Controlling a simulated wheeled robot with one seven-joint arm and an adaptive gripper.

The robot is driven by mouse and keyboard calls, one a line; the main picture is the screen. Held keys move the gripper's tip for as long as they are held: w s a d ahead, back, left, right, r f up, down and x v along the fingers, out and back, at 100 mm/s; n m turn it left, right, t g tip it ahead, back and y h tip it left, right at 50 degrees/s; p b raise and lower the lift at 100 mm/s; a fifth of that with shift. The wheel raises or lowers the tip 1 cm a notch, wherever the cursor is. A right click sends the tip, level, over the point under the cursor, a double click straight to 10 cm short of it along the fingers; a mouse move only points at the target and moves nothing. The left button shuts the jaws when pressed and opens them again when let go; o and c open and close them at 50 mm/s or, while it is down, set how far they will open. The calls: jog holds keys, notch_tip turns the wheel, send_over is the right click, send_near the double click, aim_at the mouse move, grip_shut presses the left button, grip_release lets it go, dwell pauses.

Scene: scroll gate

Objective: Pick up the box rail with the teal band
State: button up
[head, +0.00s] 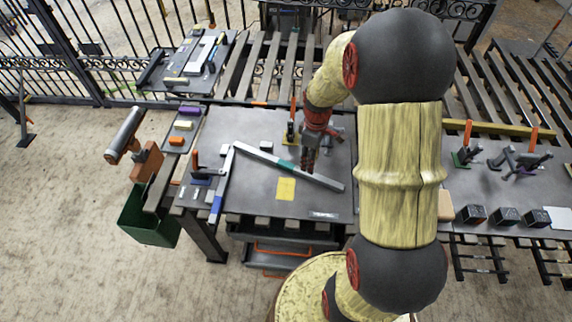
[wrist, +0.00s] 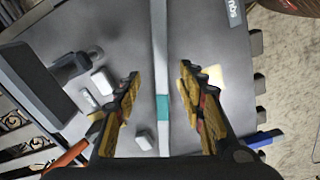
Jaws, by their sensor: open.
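The box rail (head: 258,155) is a long light-grey bar with a teal band near its middle. It lies slantwise across the dark work table (head: 235,125) in the head view. In the wrist view the rail (wrist: 160,60) runs from the top edge downward, with its teal band (wrist: 163,108) between the fingers. My gripper (head: 310,168) is open above the table, near the banded part of the rail. In the wrist view its fingers (wrist: 160,90) stand on either side of the rail, apart from it. The exact height above the rail is hard to tell.
A yellow note (head: 286,189) lies in front of the rail. A blue-ended bar (head: 217,200) lies at the table's left edge. An orange-handled clamp (head: 291,128) stands behind the rail. A clamp (head: 200,173) stands at left. Dark blocks (head: 505,216) sit at right.

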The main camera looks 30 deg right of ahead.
jog(key=f, duration=0.2)
jog(key=f+b, duration=0.1)
jog(key=f, duration=0.2)
jog(key=s+f, duration=0.1)
jog(key=f, duration=0.1)
jog(key=shift+d+f+b, duration=0.25)
jog(key=shift+f+b, duration=0.1)
jog(key=shift+b, duration=0.05)
jog(key=shift+r, duration=0.1)
jog(key=c, duration=0.3)
grip_shut()
dwell(0.3)
